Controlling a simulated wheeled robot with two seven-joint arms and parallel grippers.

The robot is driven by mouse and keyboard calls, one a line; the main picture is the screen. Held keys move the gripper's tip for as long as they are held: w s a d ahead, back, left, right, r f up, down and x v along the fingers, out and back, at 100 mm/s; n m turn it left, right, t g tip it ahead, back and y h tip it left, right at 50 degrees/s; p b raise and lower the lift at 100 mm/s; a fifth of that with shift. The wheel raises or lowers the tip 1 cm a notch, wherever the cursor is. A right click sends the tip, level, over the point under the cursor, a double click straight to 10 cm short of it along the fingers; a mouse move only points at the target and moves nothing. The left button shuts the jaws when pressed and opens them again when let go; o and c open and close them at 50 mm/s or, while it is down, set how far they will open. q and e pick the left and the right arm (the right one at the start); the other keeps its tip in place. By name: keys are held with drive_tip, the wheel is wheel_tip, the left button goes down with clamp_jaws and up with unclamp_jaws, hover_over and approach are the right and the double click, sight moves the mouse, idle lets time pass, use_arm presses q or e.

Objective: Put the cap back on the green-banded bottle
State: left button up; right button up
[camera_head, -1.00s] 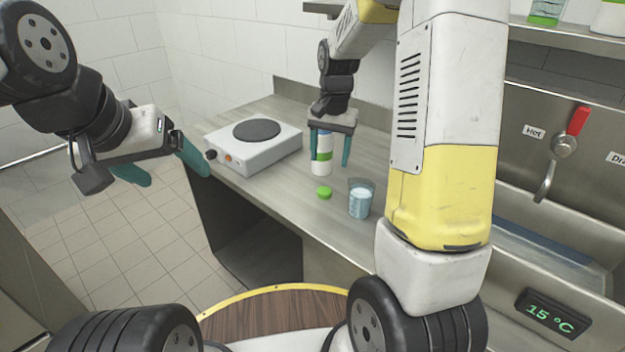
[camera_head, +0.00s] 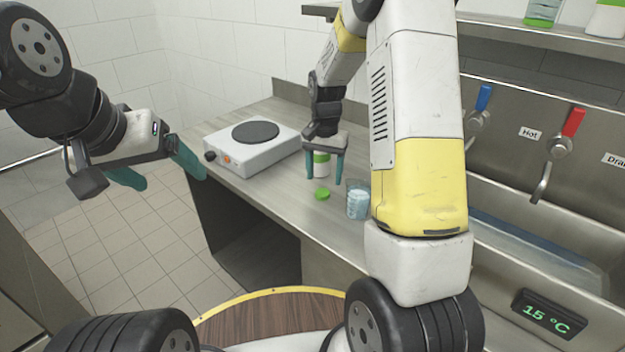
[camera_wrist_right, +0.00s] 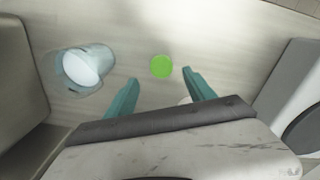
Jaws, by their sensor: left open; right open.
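The green cap (camera_head: 322,194) lies on the counter in front of the green-banded bottle (camera_head: 321,168). The bottle is white, stands upright and is partly hidden behind my right gripper. My right gripper (camera_head: 325,178) is open, pointing down, with teal fingers above the counter near the cap. In the right wrist view the cap (camera_wrist_right: 161,66) lies ahead of and between the open fingertips (camera_wrist_right: 162,76), with nothing held. A small white part of the bottle (camera_wrist_right: 186,101) shows by one finger. My left gripper (camera_head: 165,175) is open and empty, out over the floor at left.
A glass with pale blue-white contents (camera_head: 357,203) stands right of the cap, also in the right wrist view (camera_wrist_right: 88,66). A hot plate (camera_head: 252,146) sits left on the counter (camera_head: 262,184). The sink (camera_head: 540,245) with taps is at right.

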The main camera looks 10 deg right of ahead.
sight(322, 192)
drive_tip(key=shift+s+a+f, duration=0.1)
drive_tip(key=shift+a+f, duration=0.05)
drive_tip(key=shift+f, duration=1.15)
drive_tip(key=shift+a+f, duration=0.1)
drive_tip(key=shift+f, duration=1.2)
drive_tip(key=shift+c, duration=0.2)
clamp_jaws()
drive_tip(key=shift+r, duration=0.1)
